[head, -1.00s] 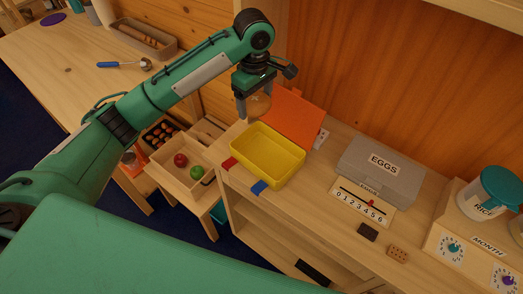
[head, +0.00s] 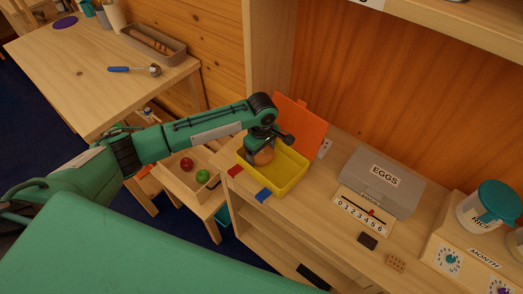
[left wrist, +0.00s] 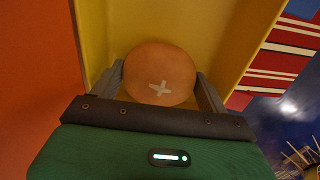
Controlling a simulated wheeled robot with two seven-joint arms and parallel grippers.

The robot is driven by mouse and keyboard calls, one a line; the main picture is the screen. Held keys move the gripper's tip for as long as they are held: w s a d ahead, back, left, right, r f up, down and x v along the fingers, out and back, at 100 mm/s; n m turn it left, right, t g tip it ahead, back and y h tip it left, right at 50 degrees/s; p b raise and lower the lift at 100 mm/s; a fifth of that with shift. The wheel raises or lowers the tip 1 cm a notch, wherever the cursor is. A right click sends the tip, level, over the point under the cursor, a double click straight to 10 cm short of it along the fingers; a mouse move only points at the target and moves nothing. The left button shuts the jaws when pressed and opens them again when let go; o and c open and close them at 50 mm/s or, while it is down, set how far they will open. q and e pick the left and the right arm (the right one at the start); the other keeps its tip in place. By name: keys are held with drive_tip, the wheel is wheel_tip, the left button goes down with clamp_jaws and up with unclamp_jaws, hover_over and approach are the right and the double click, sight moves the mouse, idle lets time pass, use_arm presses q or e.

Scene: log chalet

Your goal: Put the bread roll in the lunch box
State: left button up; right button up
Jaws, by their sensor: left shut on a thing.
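The bread roll (head: 264,157) is round and brown. In the left wrist view the roll (left wrist: 160,74) shows a pale cross mark on top. My left gripper (head: 262,153) is shut on it, one finger on each side. The yellow lunch box (head: 289,180) stands on the shelf top with its orange lid (head: 299,124) open at the back. The gripper and roll are at the left part of the box, within its walls in the head view. Whether the roll touches the box floor is hidden. My right gripper is not in view.
A grey egg box (head: 382,180) and a number scale (head: 364,211) stand right of the lunch box. A wooden tray (head: 187,184) with a red and a green fruit is lower left.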

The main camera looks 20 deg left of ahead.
use_arm(q)
drive_tip(key=shift+f, duration=0.1)
drive_tip(key=o, duration=0.7)
drive_tip(key=shift+f, duration=0.1)
drive_tip(key=shift+r, duration=0.3)
wheel_tip(320, 180, up, 10)
drive_tip(key=b, duration=0.3)
drive_tip(key=shift+r, duration=0.8)
